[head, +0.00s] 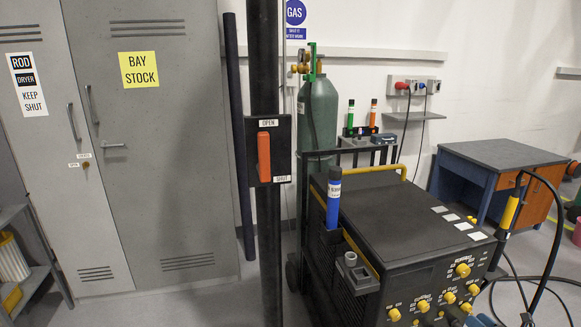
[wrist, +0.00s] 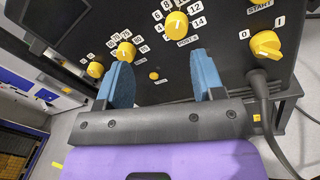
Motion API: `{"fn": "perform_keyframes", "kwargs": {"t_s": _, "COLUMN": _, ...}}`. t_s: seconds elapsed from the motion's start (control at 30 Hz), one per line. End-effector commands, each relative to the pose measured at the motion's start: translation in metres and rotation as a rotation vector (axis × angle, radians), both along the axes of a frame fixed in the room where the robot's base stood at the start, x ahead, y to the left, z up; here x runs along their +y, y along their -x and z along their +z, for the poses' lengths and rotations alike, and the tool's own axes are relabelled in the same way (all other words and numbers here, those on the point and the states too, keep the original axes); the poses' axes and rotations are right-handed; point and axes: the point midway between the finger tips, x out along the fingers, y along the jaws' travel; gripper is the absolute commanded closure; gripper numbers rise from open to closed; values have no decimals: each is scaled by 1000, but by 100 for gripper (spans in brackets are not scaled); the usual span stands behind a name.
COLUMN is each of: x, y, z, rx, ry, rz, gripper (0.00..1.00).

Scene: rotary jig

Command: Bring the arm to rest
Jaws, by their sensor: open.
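My gripper (wrist: 160,68) shows in the wrist view with its two blue fingers apart and nothing between them. Its fingers point toward the black front panel of a welding machine, near a yellow knob (wrist: 177,25). Whether the fingertips touch the panel I cannot tell.
A black post with an orange lever (head: 264,157) stands in the middle. Grey lockers (head: 150,190) are at the left. A cable (wrist: 264,110) hangs beside the gripper.

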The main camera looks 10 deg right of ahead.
Motion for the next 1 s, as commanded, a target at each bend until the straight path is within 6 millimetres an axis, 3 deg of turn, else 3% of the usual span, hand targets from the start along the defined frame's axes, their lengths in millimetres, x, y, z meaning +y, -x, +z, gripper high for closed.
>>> {"fn": "perform_keyframes", "kwargs": {"t_s": 0.2, "x": 24, "y": -30, "z": 69, "rx": 2, "ry": 205, "rz": 261, "gripper": 38}}
{"fn": "perform_keyframes", "kwargs": {"t_s": 0.5, "x": 74, "y": -57, "z": 158, "rx": -11, "ry": 490, "rz": 611, "gripper": 38}}
{"fn": "perform_keyframes", "kwargs": {"t_s": 0.73, "x": 119, "y": -66, "z": 220, "rx": -35, "ry": 708, "rz": 855, "gripper": 38}}
{"fn": "perform_keyframes", "kwargs": {"t_s": 1.0, "x": 175, "y": -63, "z": 290, "rx": -78, "ry": 979, "rz": 1126, "gripper": 38}}
